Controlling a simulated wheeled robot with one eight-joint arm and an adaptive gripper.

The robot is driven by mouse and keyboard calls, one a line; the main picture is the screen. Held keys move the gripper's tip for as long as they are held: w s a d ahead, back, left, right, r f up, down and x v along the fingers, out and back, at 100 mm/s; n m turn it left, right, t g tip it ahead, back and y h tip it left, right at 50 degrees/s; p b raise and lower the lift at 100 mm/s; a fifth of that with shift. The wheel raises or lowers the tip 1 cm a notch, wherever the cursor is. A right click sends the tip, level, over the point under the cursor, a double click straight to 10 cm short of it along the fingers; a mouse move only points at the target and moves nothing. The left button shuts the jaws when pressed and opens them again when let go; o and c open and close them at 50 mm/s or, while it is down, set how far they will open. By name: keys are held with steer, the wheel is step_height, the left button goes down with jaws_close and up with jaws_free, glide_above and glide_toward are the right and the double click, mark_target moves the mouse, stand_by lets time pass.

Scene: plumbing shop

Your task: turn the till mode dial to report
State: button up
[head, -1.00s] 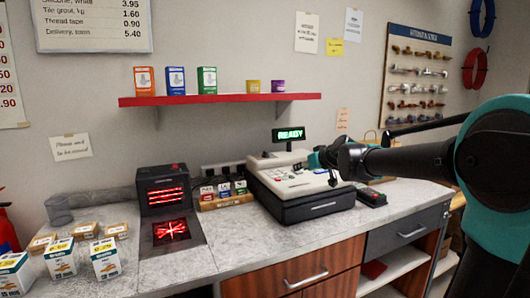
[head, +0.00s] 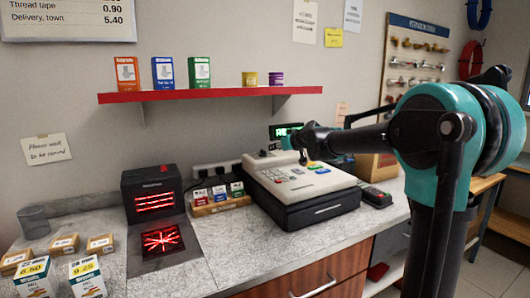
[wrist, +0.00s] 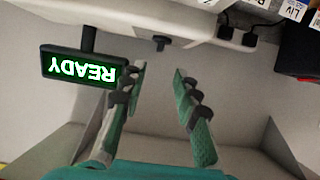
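The till (head: 310,200) stands on the counter, a pale keyed top over a black drawer, and its pale body fills the top of the wrist view (wrist: 130,14). A small black knob, which looks like the mode dial (wrist: 161,42), sticks out from the till's edge. My gripper (wrist: 159,70) is open and empty, its two teal-padded fingers pointing at the knob with a gap left between. In the head view my gripper (head: 298,148) is over the till's back part. The till's green display reads READY in the wrist view (wrist: 83,68), upside down. The knob's markings cannot be read.
Left of the till are small coloured boxes in a wooden holder (head: 221,205) and a black scanner (head: 154,195) with red lines. A card terminal (head: 374,196) lies to the right. A red shelf (head: 205,95) with boxes hangs above. The counter front is clear.

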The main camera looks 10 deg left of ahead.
mark_target(264, 151)
steer(key=x, duration=1.1)
steer(key=shift+w+a, duration=0.1)
steer(key=shift+a, duration=0.05)
steer(key=shift+c, duration=0.6)
jaws_close()
